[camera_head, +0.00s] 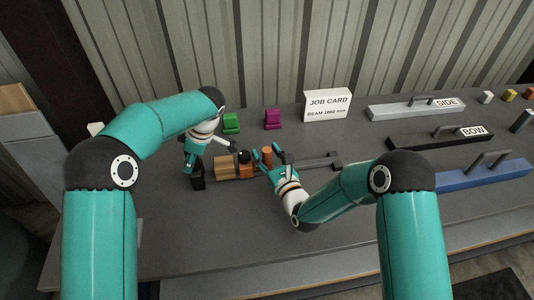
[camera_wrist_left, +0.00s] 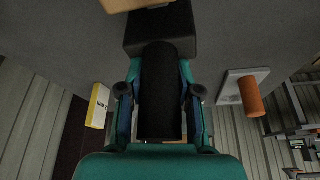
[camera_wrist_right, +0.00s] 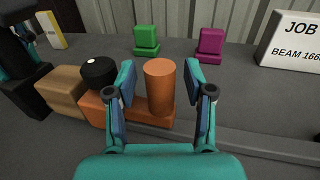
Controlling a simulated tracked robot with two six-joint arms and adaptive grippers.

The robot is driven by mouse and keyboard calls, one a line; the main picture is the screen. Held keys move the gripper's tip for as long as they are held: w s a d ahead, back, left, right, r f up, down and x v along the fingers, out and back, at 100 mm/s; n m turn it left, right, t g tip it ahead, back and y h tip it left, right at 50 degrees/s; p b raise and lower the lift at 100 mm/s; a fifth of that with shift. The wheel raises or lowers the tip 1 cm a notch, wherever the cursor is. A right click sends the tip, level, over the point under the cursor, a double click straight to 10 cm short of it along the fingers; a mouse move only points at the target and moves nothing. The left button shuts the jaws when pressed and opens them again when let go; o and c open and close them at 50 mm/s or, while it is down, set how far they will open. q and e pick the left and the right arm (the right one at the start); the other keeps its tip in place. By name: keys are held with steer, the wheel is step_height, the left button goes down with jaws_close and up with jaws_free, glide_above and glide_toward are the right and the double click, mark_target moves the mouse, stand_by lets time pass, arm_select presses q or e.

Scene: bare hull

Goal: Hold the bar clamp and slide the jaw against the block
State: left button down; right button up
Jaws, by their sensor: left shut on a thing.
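The bar clamp lies on the table, its dark bar (camera_head: 318,162) running to the right. Its black fixed jaw (camera_head: 198,181) stands at the left end; it also shows in the left wrist view (camera_wrist_left: 160,28). My left gripper (camera_head: 190,158) is shut on the black round grip (camera_wrist_left: 160,90) of that jaw. The tan block (camera_head: 223,170) lies beside the fixed jaw, also in the right wrist view (camera_wrist_right: 58,90). The orange sliding jaw (camera_wrist_right: 128,110) is at the block's right; I cannot tell whether they touch. My right gripper (camera_wrist_right: 160,85) is open, its fingers either side of the jaw's orange post (camera_wrist_right: 160,88).
A black knob (camera_wrist_right: 98,72) sits by the sliding jaw. Green (camera_head: 231,122) and magenta (camera_head: 272,119) pieces and a job card (camera_head: 327,104) stand behind. Grey (camera_head: 415,108), black (camera_head: 425,137) and blue (camera_head: 485,176) handled bars lie right. The table front is clear.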

mark_target(250, 158)
jaws_close()
steer(key=shift+s+a, duration=0.25)
steer(key=shift+a, duration=1)
steer(key=shift+s+a, duration=0.2)
steer(key=shift+a, duration=1)
steer(key=shift+o, duration=0.4)
jaws_free()
steer(key=shift+d, duration=0.1)
steer(key=v, duration=1.2)
